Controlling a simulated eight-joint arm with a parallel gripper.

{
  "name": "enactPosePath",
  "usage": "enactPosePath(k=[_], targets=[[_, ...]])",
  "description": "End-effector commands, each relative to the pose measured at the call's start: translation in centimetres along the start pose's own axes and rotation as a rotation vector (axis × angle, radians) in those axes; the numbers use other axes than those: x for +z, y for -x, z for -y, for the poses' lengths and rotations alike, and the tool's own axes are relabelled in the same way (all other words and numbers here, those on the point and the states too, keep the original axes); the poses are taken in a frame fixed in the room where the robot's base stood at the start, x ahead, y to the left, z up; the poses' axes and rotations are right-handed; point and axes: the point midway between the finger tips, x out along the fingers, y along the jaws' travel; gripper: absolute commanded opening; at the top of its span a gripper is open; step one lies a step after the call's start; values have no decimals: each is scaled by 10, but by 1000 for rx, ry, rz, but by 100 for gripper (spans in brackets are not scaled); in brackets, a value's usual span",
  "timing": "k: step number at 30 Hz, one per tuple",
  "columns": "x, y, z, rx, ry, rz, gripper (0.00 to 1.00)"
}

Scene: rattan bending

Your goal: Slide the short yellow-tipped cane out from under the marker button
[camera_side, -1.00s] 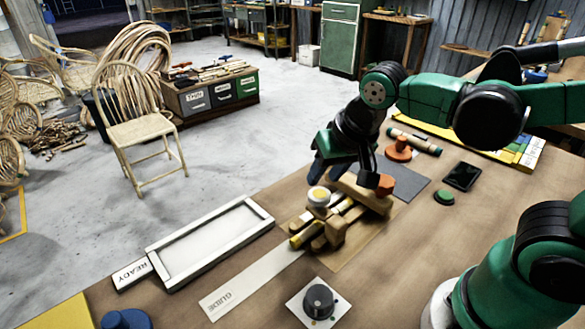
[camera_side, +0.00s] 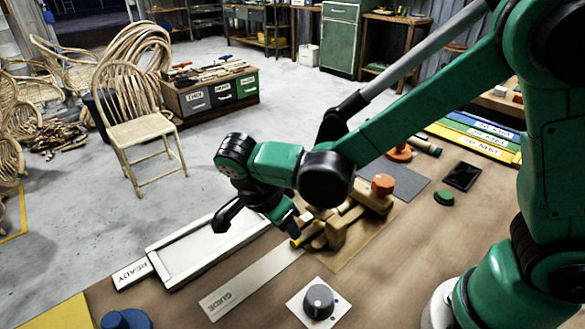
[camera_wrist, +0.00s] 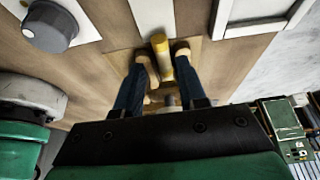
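The short yellow-tipped cane (camera_side: 298,240) lies at the wooden jig (camera_side: 338,232), its yellow end sticking out at the front left. In the wrist view the cane (camera_wrist: 165,66) runs between two rounded wooden posts. My gripper (camera_side: 257,224) is over the jig's front-left end. In the wrist view my gripper (camera_wrist: 161,72) is open, one dark blue finger on each side of the cane and posts; I cannot tell whether they touch. The pale round marker button, seen on the jig earlier, is hidden behind my arm in the side view. I cannot identify it surely in the wrist view.
A white GUIDE strip (camera_side: 250,283) runs front-left from the jig. The white-framed READY tray (camera_side: 165,274) lies left. A grey knob (camera_side: 319,300) is in front. An orange knob (camera_side: 383,184) stands at the jig's back. Bare tabletop (camera_side: 430,245) lies right.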

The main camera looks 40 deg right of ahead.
Motion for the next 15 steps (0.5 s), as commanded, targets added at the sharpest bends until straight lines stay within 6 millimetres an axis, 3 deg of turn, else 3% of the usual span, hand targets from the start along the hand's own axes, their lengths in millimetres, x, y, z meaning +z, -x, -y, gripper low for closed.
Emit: enactPosePath(k=[8, 15], targets=[[0, -3, 0, 0, 1, 1, 36], [0, -32, 0, 0, 0, 2, 36]])
